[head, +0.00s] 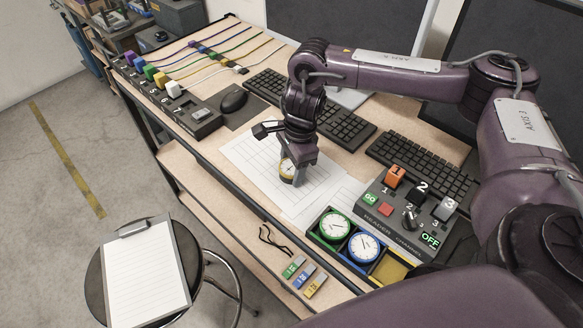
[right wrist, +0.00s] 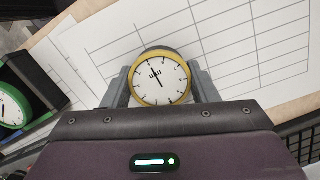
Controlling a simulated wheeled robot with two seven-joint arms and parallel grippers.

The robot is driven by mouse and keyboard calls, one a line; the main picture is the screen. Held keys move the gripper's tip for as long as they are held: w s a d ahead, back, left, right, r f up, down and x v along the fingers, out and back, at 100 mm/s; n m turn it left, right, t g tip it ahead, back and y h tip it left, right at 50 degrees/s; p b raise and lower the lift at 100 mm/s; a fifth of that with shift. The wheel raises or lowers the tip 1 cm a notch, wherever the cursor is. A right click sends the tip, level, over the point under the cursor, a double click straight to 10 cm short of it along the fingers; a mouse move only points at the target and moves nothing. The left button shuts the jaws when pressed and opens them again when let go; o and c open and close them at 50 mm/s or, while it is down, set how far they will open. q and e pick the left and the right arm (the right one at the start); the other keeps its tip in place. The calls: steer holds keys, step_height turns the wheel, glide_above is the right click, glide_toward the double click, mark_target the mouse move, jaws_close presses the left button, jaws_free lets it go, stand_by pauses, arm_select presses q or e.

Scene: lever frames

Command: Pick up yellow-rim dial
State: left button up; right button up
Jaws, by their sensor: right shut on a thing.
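The yellow-rim dial (head: 287,170) has a white face with black marks and a hand. My right gripper (head: 296,172) is shut on it above the white paper sheets on the desk. In the right wrist view the dial (right wrist: 160,78) sits between the two grey fingers, its face toward the camera. Whether it touches the paper is hard to tell. My left gripper is not in view.
A tray holds a green-rim dial (head: 333,225) and a blue-rim dial (head: 364,246), beside a yellow compartment (head: 392,268). A reader console (head: 410,210) with levers stands to the right. Keyboards (head: 345,128) lie behind.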

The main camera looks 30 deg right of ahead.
steer(key=shift+r, duration=0.15)
steer(key=shift+r, duration=0.6)
step_height(320, 180, up, 19)
steer(key=p, duration=0.3)
steer(key=shift+f, duration=0.2)
steer(key=m+t+h, duration=0.1)
steer(key=m+h, duration=0.2)
steer(key=m, duration=2.4)
glide_above(284, 171)
step_height(284, 171, down, 4)
steer(key=f+m+g, duration=0.1)
steer(key=m, duration=0.7)
steer(key=a+f+m+g, duration=0.1)
steer(key=m, duration=0.8)
steer(key=a+f+m+y+b, duration=0.1)
steer(key=f+m, duration=0.1)
steer(key=m, duration=0.7)
steer(key=shift+s+a+f+g, duration=0.1)
steer(key=shift+s+g, duration=0.25)
steer(key=shift+g, duration=0.05)
